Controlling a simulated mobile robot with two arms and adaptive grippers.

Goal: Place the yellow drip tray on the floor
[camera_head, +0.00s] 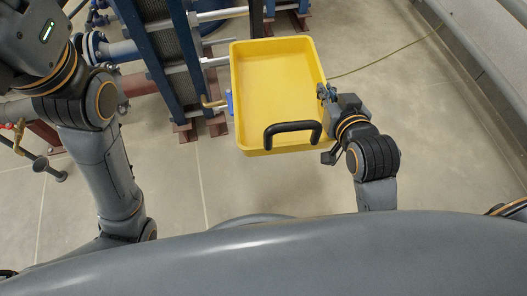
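The yellow drip tray (275,82) is in the middle of the head view, its open side facing up, and it looks empty. A black handle (292,129) stands at its near end. My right gripper (327,93) is at the tray's right rim, with its fingertips close together on the rim, and appears shut on it. I cannot tell whether the tray's underside touches the floor. My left arm is raised at the left, and its gripper is out of view.
The blue plate exchanger (165,50) with pipes and brown feet stands just left of the tray. A thin yellow cable (385,57) lies on the floor to the right. The tiled floor (440,130) is clear at right and in front of the tray.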

